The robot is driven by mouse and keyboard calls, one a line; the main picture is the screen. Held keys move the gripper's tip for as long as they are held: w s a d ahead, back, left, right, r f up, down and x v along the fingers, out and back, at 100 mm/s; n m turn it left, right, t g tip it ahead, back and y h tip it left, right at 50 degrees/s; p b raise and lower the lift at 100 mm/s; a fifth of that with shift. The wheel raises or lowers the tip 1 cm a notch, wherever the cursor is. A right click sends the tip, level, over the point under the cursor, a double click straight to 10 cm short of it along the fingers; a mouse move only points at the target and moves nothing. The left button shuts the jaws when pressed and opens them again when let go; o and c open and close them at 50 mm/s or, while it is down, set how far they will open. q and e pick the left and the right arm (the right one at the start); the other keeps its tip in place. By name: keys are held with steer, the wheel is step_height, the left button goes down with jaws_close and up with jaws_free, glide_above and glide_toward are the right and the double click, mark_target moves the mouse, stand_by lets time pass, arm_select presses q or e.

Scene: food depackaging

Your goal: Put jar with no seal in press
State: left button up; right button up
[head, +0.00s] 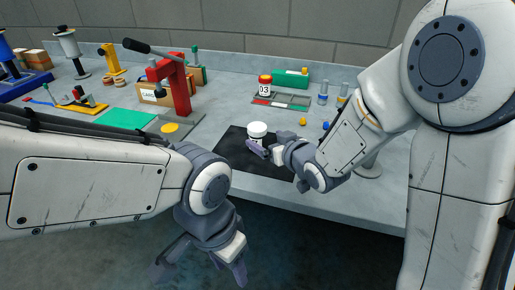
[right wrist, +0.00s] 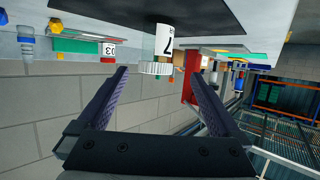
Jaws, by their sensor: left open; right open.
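A white-lidded jar (head: 257,131) stands upright on the black mat (head: 232,152). In the right wrist view the jar (right wrist: 164,40) appears upside down, with a "7" on its label; I cannot tell whether it has a seal. My right gripper (head: 262,150) is open at the jar's near side. In the right wrist view its fingertips (right wrist: 160,73) are spread, with the jar's lid lined up between them and no clear contact. The red press (head: 177,88) with a black lever stands back left. My left gripper (head: 203,274) is open and empty in front of the table.
A red-lidded jar marked 03 (head: 264,86) stands behind a sectioned tray (head: 290,100). A yellow disc (head: 170,127) lies on a plate before the press. A cardboard box (head: 152,95) and green mat (head: 125,119) are beside the press. Small blue-and-clear bottles stand at right.

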mark_target(261, 133)
steer(key=shift+w+f, duration=0.1)
steer(key=shift+w, duration=0.25)
steer(key=shift+t, duration=0.3)
steer(key=p+x, duration=0.1)
steer(key=x, duration=0.4)
steer(key=shift+r, duration=0.2)
steer(key=p+x, duration=0.1)
steer(key=x, duration=0.3)
steer(key=shift+w+r, duration=0.15)
steer(key=shift+w, duration=0.05)
steer(key=shift+w+a, duration=0.2)
steer(key=shift+w, duration=0.2)
steer(key=c, duration=1.6)
